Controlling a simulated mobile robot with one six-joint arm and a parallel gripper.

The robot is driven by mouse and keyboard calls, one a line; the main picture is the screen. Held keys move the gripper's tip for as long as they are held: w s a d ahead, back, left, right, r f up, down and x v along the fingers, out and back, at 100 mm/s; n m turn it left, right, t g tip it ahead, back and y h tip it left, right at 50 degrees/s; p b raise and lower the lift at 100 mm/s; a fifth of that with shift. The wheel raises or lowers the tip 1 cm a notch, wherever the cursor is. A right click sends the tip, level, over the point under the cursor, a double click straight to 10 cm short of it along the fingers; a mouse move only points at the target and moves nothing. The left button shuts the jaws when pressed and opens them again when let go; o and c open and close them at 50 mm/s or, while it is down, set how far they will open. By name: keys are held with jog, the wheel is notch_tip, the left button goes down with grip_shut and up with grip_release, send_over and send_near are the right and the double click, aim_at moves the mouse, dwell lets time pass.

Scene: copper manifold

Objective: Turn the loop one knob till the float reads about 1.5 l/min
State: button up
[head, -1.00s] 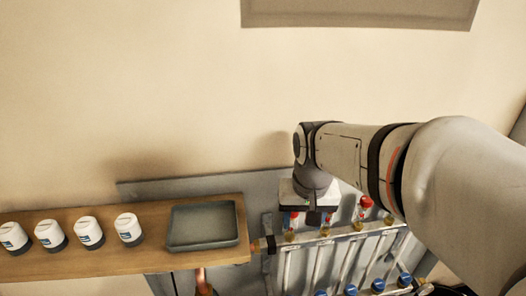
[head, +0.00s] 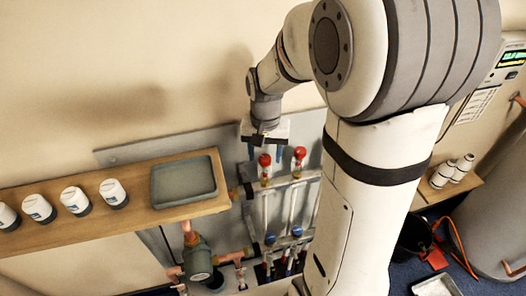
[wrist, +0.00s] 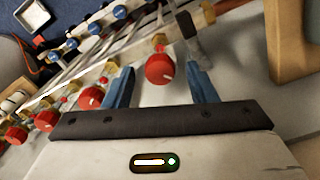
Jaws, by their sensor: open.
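In the wrist view, a red knob (wrist: 160,69) with a small white mark shows between the two blue fingers of my open gripper (wrist: 160,78), with a gap on each side. It is the end knob of a row on the manifold (wrist: 110,68). In the head view, my gripper (head: 266,152) is just above the leftmost visible red knob (head: 265,160), and a second red knob (head: 299,153) is to its right. I cannot read any loop number. The float and its scale are too small to read.
More red knobs (wrist: 91,97) continue to the left in the wrist view. Blue caps (head: 269,240) line the lower bar. A wooden shelf (head: 140,222) with a grey tray (head: 183,182) and several white-topped pots (head: 75,200) is left of the manifold.

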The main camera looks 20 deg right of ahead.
aim_at(265, 158)
jog(key=shift+f, duration=0.1)
jog(key=shift+c, duration=0.4)
jog(key=c, duration=0.9)
jog(key=shift+n+b, duration=0.55)
jog(key=shift+n, duration=1.45)
jog(key=o, duration=1)
notch_tip(265, 158, up, 8)
jog(key=shift+f+b, duration=0.1)
jog(key=shift+b, duration=0.2)
jog(key=shift+s, duration=0.1)
